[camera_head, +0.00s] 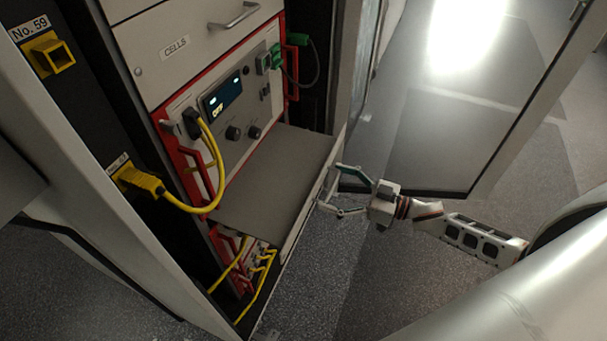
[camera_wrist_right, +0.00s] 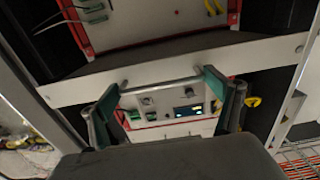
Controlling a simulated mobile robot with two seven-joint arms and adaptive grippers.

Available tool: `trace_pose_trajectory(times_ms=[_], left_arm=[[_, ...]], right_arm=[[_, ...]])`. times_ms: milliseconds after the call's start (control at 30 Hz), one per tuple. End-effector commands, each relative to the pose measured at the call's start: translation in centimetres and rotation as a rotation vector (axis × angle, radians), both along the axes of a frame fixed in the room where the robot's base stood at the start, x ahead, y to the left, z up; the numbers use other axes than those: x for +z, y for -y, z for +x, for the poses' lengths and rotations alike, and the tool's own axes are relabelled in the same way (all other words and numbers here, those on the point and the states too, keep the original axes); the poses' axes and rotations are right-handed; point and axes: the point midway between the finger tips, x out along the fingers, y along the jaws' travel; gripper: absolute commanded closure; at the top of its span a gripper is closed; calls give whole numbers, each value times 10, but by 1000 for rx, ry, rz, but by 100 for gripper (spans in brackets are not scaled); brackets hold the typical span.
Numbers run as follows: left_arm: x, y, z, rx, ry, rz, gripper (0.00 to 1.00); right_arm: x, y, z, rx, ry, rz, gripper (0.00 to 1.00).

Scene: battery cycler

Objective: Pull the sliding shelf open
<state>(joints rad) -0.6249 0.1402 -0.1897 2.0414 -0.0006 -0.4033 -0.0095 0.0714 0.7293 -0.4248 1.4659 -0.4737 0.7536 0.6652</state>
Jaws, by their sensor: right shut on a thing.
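The sliding shelf (camera_head: 275,175) is a flat grey board that sticks out from the cabinet, below the red-framed cycler unit. Its pale front edge carries a thin bar handle (camera_head: 323,187). My right gripper (camera_head: 337,190) is at this front edge, with its green-padded fingers at the handle. In the right wrist view, the fingers (camera_wrist_right: 162,90) sit at the two ends of the handle (camera_wrist_right: 160,87), shut on it lengthwise. The white shelf front (camera_wrist_right: 70,90) runs across that view. My left gripper is not in view.
A yellow cable (camera_head: 216,165) loops from the unit to a yellow socket at the left, close to the shelf's left side. A drawer marked CELLS (camera_head: 200,45) is above. The glass door (camera_head: 440,100) stands at the back right. Open floor (camera_head: 370,270) lies in front.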

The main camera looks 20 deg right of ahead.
Motion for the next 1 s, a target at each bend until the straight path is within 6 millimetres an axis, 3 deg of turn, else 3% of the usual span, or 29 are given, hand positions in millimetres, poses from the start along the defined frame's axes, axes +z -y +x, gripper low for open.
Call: trace_pose_trajectory(times_ms=[200, 400, 933, 967, 1000], left_arm=[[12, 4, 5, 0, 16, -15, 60], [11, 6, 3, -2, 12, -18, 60], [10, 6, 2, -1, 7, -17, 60], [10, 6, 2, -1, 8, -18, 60], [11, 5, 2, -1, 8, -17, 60]], right_arm=[[1, 39, -38, 0, -1, -2, 49], [0, 58, -58, 0, 0, -1, 49], [0, 65, -65, 0, 1, 1, 49], [0, 65, -65, 0, 1, 1, 3], [0, 65, -65, 0, 1, 1, 0]])
